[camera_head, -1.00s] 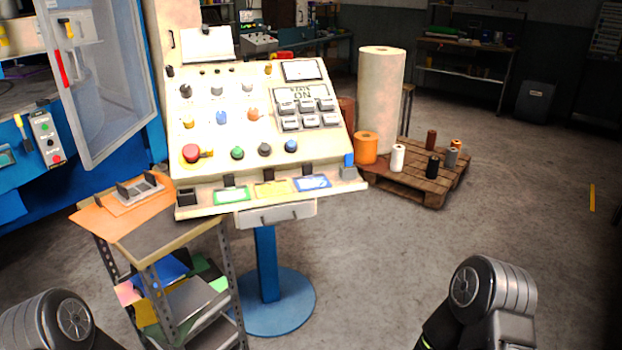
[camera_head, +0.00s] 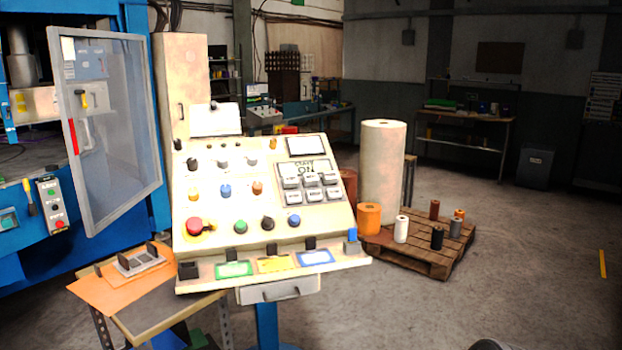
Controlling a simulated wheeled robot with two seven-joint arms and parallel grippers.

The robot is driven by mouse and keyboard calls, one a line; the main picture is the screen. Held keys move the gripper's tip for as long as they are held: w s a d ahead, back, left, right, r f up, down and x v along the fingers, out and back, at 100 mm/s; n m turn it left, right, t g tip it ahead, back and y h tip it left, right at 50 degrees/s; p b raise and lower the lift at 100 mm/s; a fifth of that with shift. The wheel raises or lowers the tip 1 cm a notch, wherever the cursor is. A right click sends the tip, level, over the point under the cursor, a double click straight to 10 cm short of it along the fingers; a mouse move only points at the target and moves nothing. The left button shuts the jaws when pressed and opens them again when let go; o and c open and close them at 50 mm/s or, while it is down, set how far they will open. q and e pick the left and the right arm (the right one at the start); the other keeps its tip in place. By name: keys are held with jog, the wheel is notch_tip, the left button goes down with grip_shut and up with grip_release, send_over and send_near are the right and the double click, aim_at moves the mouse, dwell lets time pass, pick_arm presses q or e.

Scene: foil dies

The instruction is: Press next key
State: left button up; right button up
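The control console (camera_head: 262,200) stands on a blue post left of the middle. A block of grey keys (camera_head: 313,187) sits at the right of its sloping panel, under a label plate that reads something like "START ON". The key labels are too small to read surely, so I cannot tell which one is the next key. Several coloured knobs and a red mushroom button (camera_head: 195,227) fill the rest of the panel. Neither gripper shows; only a rounded bit of my arm shows at the bottom edge.
A small table with orange sheets (camera_head: 112,284) and a grey die stands at the left front. A blue machine with an open clear door (camera_head: 108,130) is behind it. A pallet (camera_head: 425,260) with foil rolls stands right of the console. The floor at right is clear.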

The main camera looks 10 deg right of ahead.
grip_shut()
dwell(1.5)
